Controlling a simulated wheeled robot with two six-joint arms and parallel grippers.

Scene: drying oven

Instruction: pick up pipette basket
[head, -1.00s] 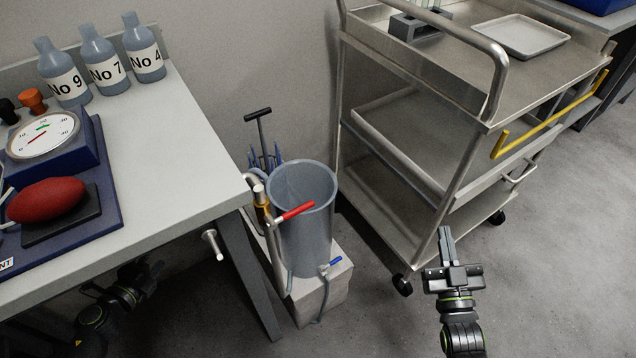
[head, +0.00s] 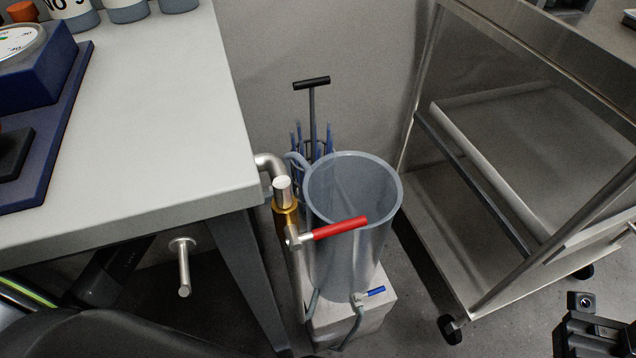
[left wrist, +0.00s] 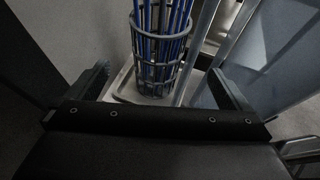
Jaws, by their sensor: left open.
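The pipette basket (head: 316,150) stands behind the grey cylinder, partly hidden by it. It holds several blue pipettes, and its black T-shaped handle (head: 312,84) sticks up. In the left wrist view the basket (left wrist: 160,70) is a dark ringed cage, upright on a pale base. My left gripper (left wrist: 160,72) is open, its two fingers apart to either side of the basket in that picture, with no visible contact. In the head view its jaws are hidden; only my dark arm shows at lower left. My right gripper (head: 594,330) is partly cut off at the lower right.
The grey cylinder (head: 350,225) with a red-handled valve (head: 340,228) and pipe stands on a pale block in front of the basket. A white table (head: 150,120) is on the left. A metal cart (head: 440,250) is on the right. A grey wall is behind.

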